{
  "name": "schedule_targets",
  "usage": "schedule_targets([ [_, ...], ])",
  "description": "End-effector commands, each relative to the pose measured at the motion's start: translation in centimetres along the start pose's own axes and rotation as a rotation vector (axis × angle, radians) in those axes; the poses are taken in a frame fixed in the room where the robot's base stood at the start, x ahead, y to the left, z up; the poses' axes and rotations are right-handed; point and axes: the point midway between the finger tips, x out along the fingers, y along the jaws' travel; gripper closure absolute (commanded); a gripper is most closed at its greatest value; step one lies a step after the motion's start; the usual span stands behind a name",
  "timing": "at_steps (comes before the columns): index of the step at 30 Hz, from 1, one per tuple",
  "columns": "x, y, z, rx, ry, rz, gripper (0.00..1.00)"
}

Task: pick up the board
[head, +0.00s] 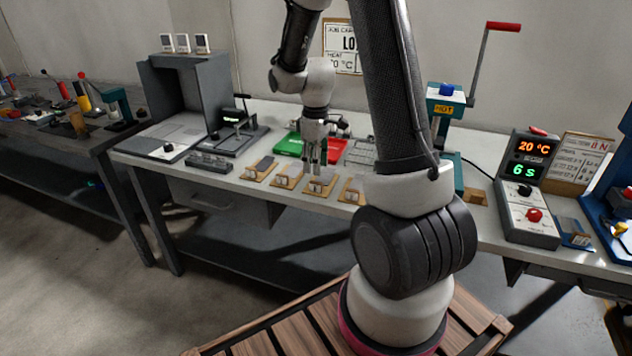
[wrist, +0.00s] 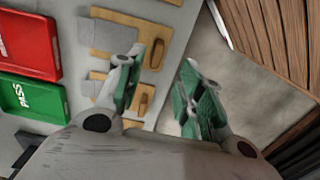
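Several small tan wooden holders stand in a row along the bench's front edge, with grey flat pieces on or beside them. I cannot tell which piece is the board. In the head view one holder (head: 257,170) is at the left of the row. In the wrist view a grey piece (wrist: 107,37) lies on the farther holder (wrist: 165,32), and another grey piece (wrist: 92,88) is partly behind a finger.
A red tray (wrist: 25,42) and a green PASS tray (wrist: 32,98) lie behind the row. A black press (head: 238,122) and grey booth (head: 188,95) stand left. A teal lever press (head: 446,105) and a timer box (head: 527,195) stand right.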

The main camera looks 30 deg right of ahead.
Motion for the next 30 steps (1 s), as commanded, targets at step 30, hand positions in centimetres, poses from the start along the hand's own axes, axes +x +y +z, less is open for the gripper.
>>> schedule_targets([
  [30,7.8,0.5,0.5,-0.014,-0.002,-0.002,0.88],
])
